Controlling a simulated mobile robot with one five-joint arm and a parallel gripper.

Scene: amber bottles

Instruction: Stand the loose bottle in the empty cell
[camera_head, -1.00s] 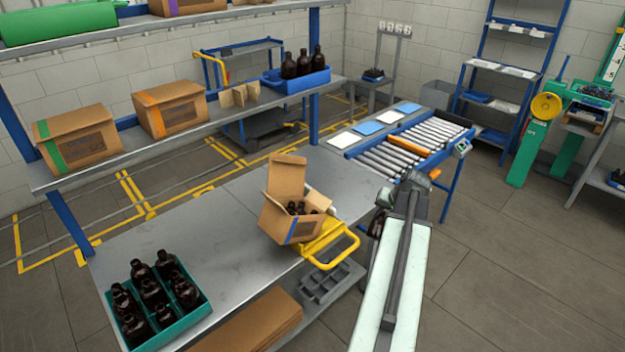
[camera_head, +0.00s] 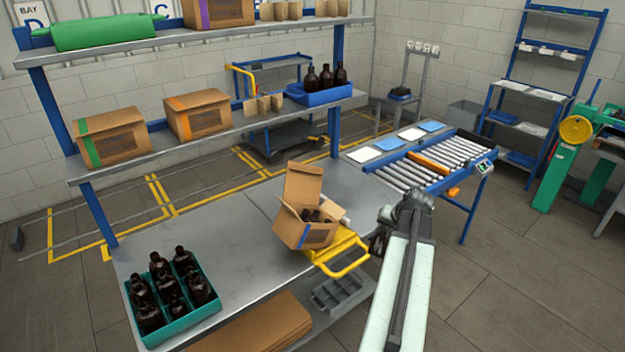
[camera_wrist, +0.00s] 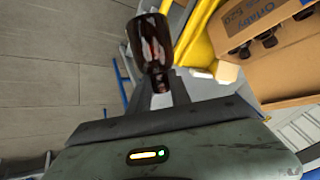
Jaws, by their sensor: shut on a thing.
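My gripper (camera_wrist: 162,97) is shut on the neck end of a dark brown bottle (camera_wrist: 152,38) in the wrist view; the bottle sticks out beyond the fingertips. In the head view the held bottle is a small dark shape (camera_head: 378,242) at the arm's end, right of the yellow stand. A teal crate (camera_head: 206,318) at the bench's near left holds several upright amber bottles. An open cardboard box (camera_head: 304,233) sits tilted on the yellow stand with several dark bottles inside; bottle tops show in it in the wrist view (camera_wrist: 268,40). I cannot make out an empty cell in either.
The steel bench (camera_head: 222,232) is bare between crate and box. The yellow stand (camera_head: 340,255) juts past the bench's front edge. A shelf (camera_head: 250,120) with boxes and a blue bottle tray (camera_head: 326,96) runs behind. A roller conveyor (camera_head: 420,170) stands to the right.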

